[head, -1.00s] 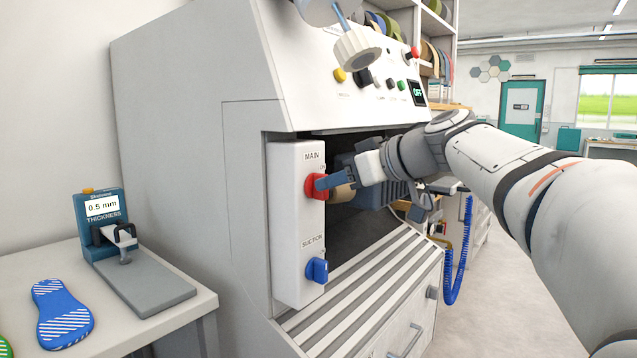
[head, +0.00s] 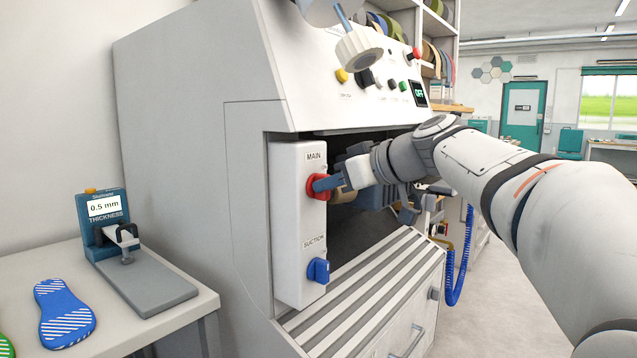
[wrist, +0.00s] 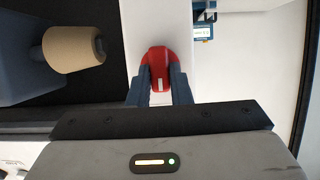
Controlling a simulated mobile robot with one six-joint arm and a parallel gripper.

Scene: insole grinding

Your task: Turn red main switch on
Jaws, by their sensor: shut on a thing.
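The red main switch (head: 317,187) sits on the white panel (head: 298,262) under the label MAIN. My gripper (head: 330,183) is at the switch with its blue-grey fingers shut on the red knob. In the wrist view the red main switch (wrist: 157,60) lies between the two fingers of my gripper (wrist: 159,86), with a pale mark on the knob facing me. The fingers partly hide the knob's sides, and its ON/OFF marking cannot be read. The small display on the machine reads OFF (head: 420,93).
A blue suction switch (head: 318,270) is lower on the same panel. The dark machine opening (head: 350,235) with a tan roller (wrist: 72,48) lies beside the panel. A thickness gauge (head: 105,215) and a blue insole (head: 64,312) rest on the left table.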

